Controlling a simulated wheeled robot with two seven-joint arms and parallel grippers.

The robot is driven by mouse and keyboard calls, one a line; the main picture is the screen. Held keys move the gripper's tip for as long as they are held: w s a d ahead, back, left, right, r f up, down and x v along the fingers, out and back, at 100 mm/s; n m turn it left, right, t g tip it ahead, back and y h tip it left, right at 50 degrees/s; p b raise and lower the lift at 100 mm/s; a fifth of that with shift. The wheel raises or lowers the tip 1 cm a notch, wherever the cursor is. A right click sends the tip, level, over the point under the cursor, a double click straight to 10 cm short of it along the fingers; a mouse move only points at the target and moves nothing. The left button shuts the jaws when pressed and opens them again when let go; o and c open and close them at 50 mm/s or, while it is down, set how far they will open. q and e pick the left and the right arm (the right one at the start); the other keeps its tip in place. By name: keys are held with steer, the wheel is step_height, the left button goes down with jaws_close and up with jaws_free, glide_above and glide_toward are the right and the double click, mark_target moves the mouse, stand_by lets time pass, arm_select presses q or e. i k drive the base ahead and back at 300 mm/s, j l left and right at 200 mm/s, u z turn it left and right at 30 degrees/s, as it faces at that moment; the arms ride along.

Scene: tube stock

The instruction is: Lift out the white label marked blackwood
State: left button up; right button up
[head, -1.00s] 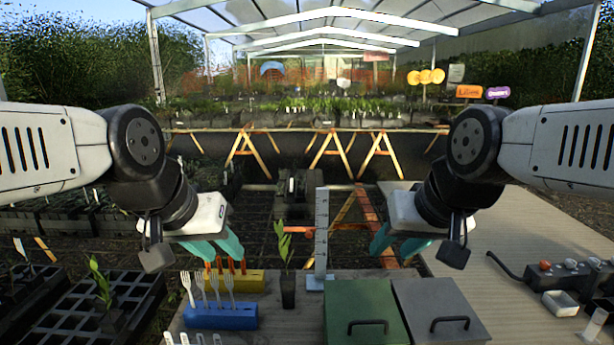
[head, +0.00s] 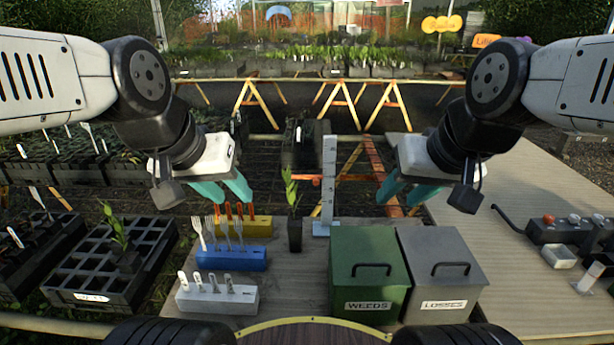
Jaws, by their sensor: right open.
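Several white labels (head: 213,282) stand upright in a pale grey block (head: 217,300) at the front left of the table. They carry small dark marks, too small to read, so I cannot tell which one says blackwood. My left gripper (head: 224,194) is open and empty, above and behind the block, over the far edge of the table. My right gripper (head: 403,197) is open and empty, behind the two bins and well right of the labels.
A blue block (head: 232,260) with white forks and a yellow block (head: 244,229) with orange-handled tools stand behind the labels. A potted seedling (head: 295,235), a green WEEDS bin (head: 368,285) and a grey LOSSES bin (head: 441,285) stand to the right. A black cell tray (head: 75,262) lies left.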

mark_target(212, 278)
steer(key=k+j, duration=0.1)
steer(key=j, duration=0.35)
steer(key=k+j, duration=0.1)
steer(key=j, duration=0.3)
steer(key=k+j, duration=0.1)
steer(key=j, duration=0.35)
steer(key=k+j, duration=0.1)
steer(key=j, duration=0.35)
steer(key=k+j, duration=0.1)
steer(key=j, duration=0.35)
steer(key=z, duration=0.05)
